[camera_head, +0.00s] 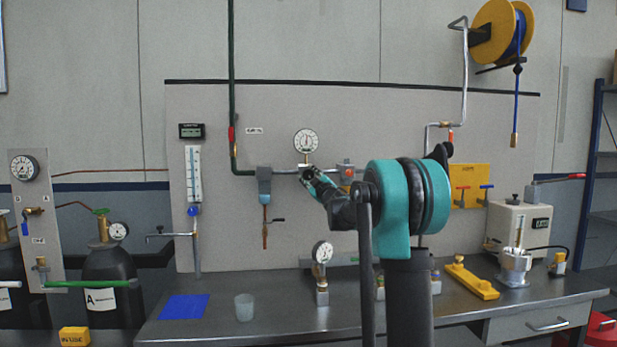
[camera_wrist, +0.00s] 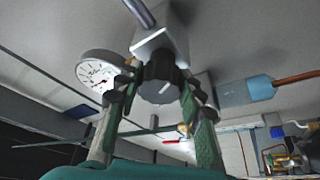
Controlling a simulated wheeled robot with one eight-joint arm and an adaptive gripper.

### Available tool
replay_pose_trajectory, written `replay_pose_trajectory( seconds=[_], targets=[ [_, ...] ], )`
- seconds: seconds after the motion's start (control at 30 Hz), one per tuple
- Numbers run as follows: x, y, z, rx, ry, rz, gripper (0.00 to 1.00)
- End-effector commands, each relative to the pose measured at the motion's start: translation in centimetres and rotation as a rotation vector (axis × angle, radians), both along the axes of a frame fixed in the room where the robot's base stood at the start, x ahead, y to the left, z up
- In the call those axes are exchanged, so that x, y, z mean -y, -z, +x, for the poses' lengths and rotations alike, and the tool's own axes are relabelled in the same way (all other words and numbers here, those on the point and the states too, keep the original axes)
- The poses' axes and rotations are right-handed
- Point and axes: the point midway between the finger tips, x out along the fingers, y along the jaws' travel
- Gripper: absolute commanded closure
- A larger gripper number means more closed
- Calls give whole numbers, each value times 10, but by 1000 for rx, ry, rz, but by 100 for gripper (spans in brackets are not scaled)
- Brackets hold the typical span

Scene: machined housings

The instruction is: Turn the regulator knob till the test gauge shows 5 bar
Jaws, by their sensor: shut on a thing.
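The regulator has a dark round knob (camera_wrist: 158,84) with a pale mark on its face, below a light metal body (camera_wrist: 168,40) in the wrist view. My gripper (camera_wrist: 160,88) is shut on the knob, one finger on each side. In the head view my gripper (camera_head: 309,174) is at the wall pipe, and the knob is mostly hidden by it. A round white gauge (camera_head: 305,141) sits just above it; a gauge beside the knob (camera_wrist: 101,72) shows in the wrist view. Another gauge (camera_head: 322,252) stands on the bench. I cannot tell which is the test gauge, and the readings are too small.
The steel bench (camera_head: 275,318) below holds a blue mat (camera_head: 184,307), a cup (camera_head: 244,307) and a yellow tool (camera_head: 472,281). My arm hides part of the panel.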

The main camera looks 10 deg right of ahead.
Motion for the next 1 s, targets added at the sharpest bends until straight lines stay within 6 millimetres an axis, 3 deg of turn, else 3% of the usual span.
replay_pose_trajectory(
  seconds=[0.37,0.4,0.57,0.87,1.0],
  targets=[
    [0,0,0,1,-1,-3,92],
    [0,0,0,1,-1,-3,59],
    [0,0,0,1,-1,-2,41],
    [0,0,-1,0,0,-2,41],
    [4,3,-12,1,1,-3,41]
  ],
)
